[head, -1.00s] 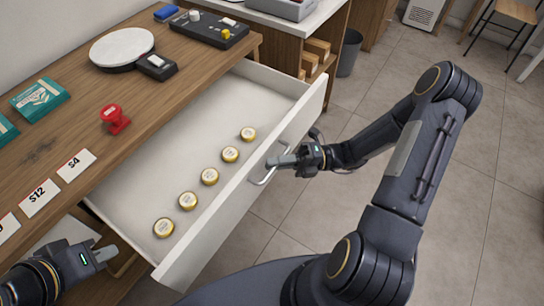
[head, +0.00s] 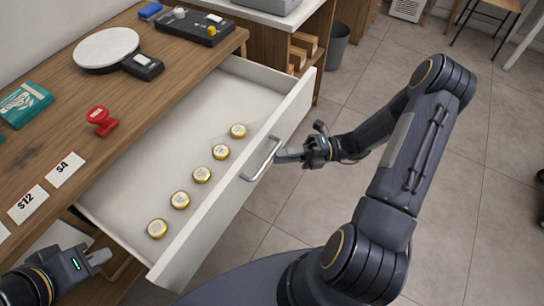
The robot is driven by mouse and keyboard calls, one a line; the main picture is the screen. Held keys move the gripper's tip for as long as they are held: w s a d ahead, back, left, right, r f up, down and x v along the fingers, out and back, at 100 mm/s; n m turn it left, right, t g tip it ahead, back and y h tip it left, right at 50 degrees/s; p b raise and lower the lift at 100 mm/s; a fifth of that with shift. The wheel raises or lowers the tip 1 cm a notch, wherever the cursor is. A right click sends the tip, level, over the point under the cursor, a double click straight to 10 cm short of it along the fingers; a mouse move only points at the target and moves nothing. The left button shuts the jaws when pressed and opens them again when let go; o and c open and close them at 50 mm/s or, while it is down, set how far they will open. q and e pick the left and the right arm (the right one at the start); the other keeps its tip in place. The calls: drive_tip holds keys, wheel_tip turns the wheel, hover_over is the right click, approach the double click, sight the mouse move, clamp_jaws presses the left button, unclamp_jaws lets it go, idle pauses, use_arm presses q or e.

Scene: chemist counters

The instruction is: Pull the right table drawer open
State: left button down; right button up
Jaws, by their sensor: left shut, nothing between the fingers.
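The white drawer (head: 226,172) stands pulled out from under the wooden table (head: 150,98). It holds a row of several gold-rimmed round tins (head: 202,174). Its metal bar handle (head: 265,160) is on the front panel. My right gripper (head: 280,156) is at the outer side of the handle, its fingertips close to the bar. I cannot tell whether they touch it or how far the fingers are apart. My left gripper (head: 103,257) is shut and empty at the lower left, beside the drawer's near corner.
On the table are a red stamp (head: 101,121), price cards (head: 64,169), a teal box (head: 25,104), a round white plate (head: 106,47) and a black device (head: 188,25). A grey bin (head: 337,45) stands behind. The tiled floor right of the drawer is open.

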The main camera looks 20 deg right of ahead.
drive_tip(key=shift+s+d+f, duration=0.15)
drive_tip(key=shift+d, duration=0.7)
drive_tip(key=shift+s+d+f, duration=0.1)
drive_tip(key=shift+s+d, duration=0.05)
drive_tip(key=shift+d, duration=0.7)
drive_tip(key=s+a+r+n+t+h+p, duration=0.1)
drive_tip(key=s+r+n+h, duration=0.3)
drive_tip(key=n, duration=0.7)
drive_tip(key=s+a+r+n+t+h+p, duration=0.1)
drive_tip(key=s+r+n+h+p, duration=0.2)
drive_tip(key=r+n, duration=0.6)
drive_tip(key=s+a+r+n+h+p, duration=0.2)
drive_tip(key=s+r+n+h, duration=0.4)
drive_tip(key=n, duration=0.8)
drive_tip(key=r+h, duration=0.1)
drive_tip(key=h, duration=0.1)
drive_tip(key=shift+s+n+t+h+p, duration=0.25)
drive_tip(key=shift+n+t+h+p, duration=0.05)
drive_tip(key=shift+t+p, duration=0.1)
drive_tip(key=shift+r, duration=0.1)
